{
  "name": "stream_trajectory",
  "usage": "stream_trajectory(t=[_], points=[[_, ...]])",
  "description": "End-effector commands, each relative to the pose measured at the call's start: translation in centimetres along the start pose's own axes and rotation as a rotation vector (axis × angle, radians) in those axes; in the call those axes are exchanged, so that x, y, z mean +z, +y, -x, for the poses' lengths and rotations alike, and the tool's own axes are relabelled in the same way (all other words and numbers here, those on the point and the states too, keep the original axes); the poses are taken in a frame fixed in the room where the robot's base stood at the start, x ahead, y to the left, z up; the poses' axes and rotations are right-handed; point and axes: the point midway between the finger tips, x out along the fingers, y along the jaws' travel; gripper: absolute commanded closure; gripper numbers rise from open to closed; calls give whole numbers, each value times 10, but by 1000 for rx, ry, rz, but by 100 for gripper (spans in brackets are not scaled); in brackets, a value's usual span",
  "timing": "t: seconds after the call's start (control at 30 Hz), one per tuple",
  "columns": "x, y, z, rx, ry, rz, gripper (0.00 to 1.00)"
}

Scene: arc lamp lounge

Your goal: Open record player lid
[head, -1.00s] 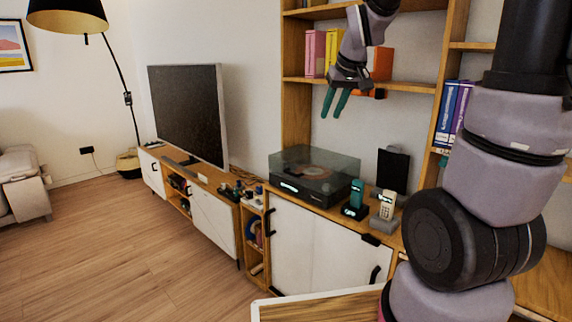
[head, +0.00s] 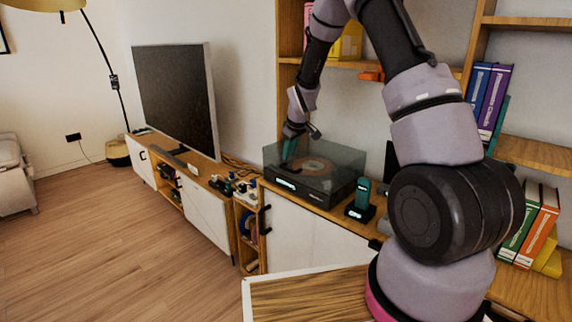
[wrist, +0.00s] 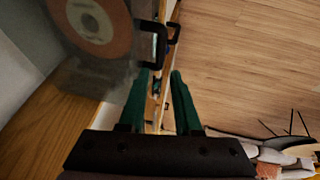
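The record player (head: 300,190) is a dark box on the wooden cabinet, with a clear smoky lid (head: 335,160) that is down over a disc with an orange-brown label. My gripper (head: 288,155) is at the lid's left part in the head view; whether it touches the lid cannot be told. In the wrist view, my gripper's green fingers (wrist: 161,80) are apart with nothing held between them. The disc (wrist: 95,18) shows at the upper left there, through the lid, to the left of the fingers.
A television (head: 176,100) stands left on the low cabinet, with small items between it and the player. A teal handset (head: 362,195) stands just right of the player. Shelves with books (head: 490,100) are at right. Wooden floor (head: 100,240) is open at left.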

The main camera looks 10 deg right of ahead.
Motion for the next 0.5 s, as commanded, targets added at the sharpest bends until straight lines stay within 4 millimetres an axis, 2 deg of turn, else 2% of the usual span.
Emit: stream_trajectory(t=[0.1,0.23,0.5], points=[[1,0,-25,-1,-3,0,68],[1,0,-47,-1,-2,0,68],[0,0,-68,0,0,-2,68]])
